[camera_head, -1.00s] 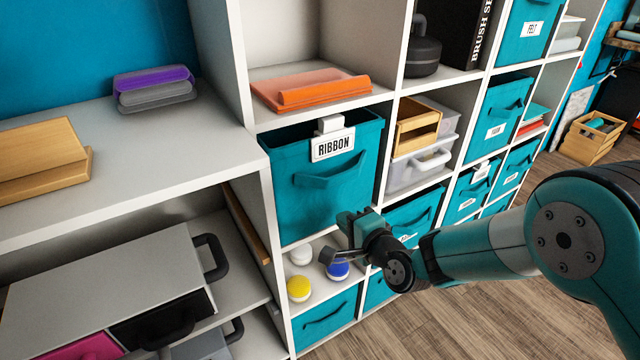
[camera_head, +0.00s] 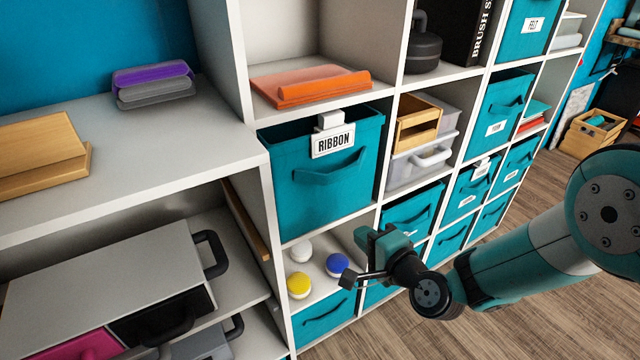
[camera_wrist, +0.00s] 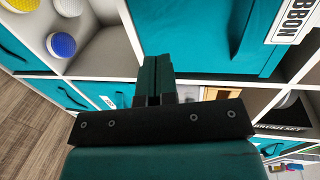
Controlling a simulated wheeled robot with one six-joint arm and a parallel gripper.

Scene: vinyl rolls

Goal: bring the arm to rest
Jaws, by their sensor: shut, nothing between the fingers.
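My gripper (camera_head: 360,260) is in front of the cube shelf, low in the middle of the head view, to the right of the blue-topped jar. Its fingers are together with nothing between them. In the wrist view my gripper (camera_wrist: 158,75) shows as two dark teal fingers side by side, pointing toward the shelf front. My teal and grey arm reaches in from the right edge of the head view.
A teal bin (camera_head: 320,180) labelled RIBBON sits in the cube above. White (camera_head: 301,251), yellow (camera_head: 299,285) and blue (camera_head: 337,264) round-topped jars stand in the cubby beside my gripper. The shelf (camera_head: 388,145) is close; wooden floor (camera_head: 520,285) lies open at lower right.

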